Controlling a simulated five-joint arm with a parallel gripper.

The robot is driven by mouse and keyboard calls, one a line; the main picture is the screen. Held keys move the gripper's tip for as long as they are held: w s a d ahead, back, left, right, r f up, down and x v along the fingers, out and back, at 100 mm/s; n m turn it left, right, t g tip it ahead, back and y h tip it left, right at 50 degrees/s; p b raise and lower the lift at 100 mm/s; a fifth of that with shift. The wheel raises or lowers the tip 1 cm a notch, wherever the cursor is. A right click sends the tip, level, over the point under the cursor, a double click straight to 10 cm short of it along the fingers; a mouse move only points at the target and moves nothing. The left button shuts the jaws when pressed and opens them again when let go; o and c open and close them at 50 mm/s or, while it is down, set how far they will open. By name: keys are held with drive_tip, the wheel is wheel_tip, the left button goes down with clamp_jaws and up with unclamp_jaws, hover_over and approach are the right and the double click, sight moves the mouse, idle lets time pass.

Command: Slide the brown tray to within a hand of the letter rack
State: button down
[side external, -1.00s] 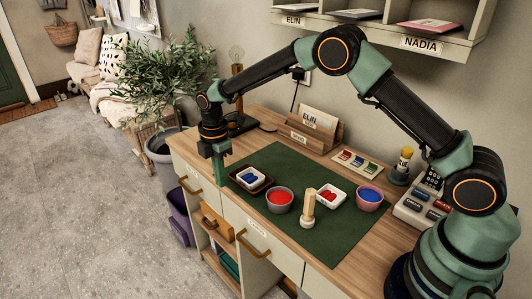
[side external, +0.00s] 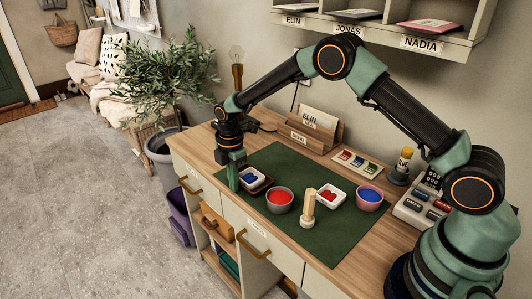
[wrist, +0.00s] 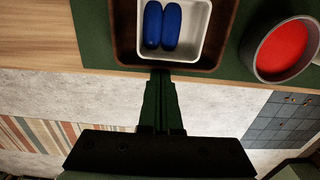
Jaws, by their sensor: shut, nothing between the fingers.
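The brown tray (side external: 266,186) lies on the green mat at the left end of the bench, with a white dish (side external: 254,183) of blue pieces in it. In the wrist view the tray's rim (wrist: 124,38) runs just beyond my fingertips. My gripper (side external: 234,188) is shut and empty, pointing down at the tray's left side and hiding part of it. I cannot tell whether the fingers touch the tray. The wooden letter rack (side external: 329,141), holding an ELIN card, stands at the back of the bench near the wall, apart from the tray.
The green mat (side external: 335,238) also holds a red-filled bowl (side external: 279,201), a wooden peg on a base (side external: 308,208), a white dish of red pieces (side external: 331,196) and a pink bowl (side external: 370,198). A lamp (side external: 237,80) stands behind my gripper. The mat between tray and rack looks clear.

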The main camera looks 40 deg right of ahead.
sight(276, 166)
drive_tip(key=d, duration=1.6)
drive_tip(key=shift+d, duration=0.35)
drive_tip(key=shift+a, duration=0.1)
